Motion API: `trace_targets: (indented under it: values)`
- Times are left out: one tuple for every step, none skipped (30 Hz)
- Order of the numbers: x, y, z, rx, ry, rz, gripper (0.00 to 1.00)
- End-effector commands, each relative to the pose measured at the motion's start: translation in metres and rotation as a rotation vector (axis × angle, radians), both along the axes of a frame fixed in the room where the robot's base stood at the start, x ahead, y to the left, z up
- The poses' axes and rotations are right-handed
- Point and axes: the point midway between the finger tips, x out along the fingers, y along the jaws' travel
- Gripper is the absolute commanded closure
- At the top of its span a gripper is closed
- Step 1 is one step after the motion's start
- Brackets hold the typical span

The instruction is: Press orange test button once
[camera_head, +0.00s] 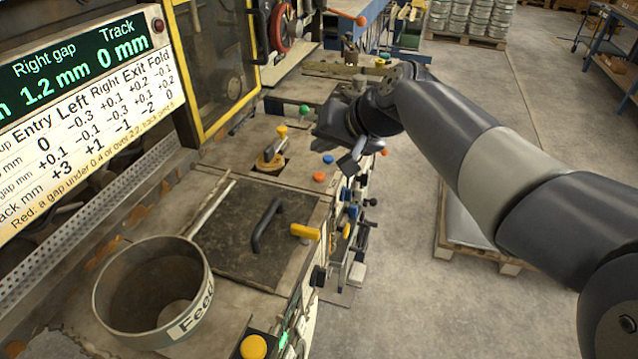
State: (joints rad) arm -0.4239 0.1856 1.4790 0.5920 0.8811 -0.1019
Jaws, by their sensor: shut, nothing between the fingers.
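My gripper (347,165) is shut and empty, pointing down, a little to the right of the orange button in the picture. It appears apart from the button, though its height above the worktop is hard to judge. My dark arm reaches in from the right.
A yellow lever (305,231) and a hatch with a black handle (266,224) lie in front of the button. A yellow-topped lever (281,131) and a green knob (304,110) stand behind. A round "Feed" bin (183,329) is at front left.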

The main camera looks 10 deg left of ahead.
Motion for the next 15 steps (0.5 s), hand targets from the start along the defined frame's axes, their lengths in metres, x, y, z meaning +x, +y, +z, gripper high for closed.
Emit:
trace_targets:
  values:
    - [0.0,0.0,-0.015,0.0,0.0,0.0,1.0]
    - [0.0,0.0,-0.019,0.0,0.001,-0.001,1.0]
    - [0.0,0.0,-0.024,0.0,0.001,-0.001,1.0]
    - [0.0,0.0,-0.027,0.0,0.001,-0.001,1.0]
    - [0.0,0.0,-0.03,0.0,0.001,-0.001,1.0]
    - [0.0,0.0,-0.034,0.0,0.001,-0.001,1.0]
    - [0.0,0.0,-0.036,0.0,0.001,-0.001,1.0]
    - [0.0,0.0,-0.037,0.0,0.001,-0.001,1.0]
    - [0.0,0.0,-0.038,0.0,0.001,-0.001,1.0]
    - [0.0,0.0,-0.039,0.0,0.001,-0.001,1.0]
    - [0.0,0.0,-0.039,0.0,0.001,-0.001,1.0]
    - [0.0,0.0,-0.039,0.0,0.001,-0.001,1.0]
    - [0.0,0.0,-0.039,0.0,0.001,-0.001,1.0]
    - [0.0,0.0,-0.039,0.0,0.001,-0.001,1.0]
    - [0.0,0.0,-0.038,0.0,0.001,-0.001,1.0]
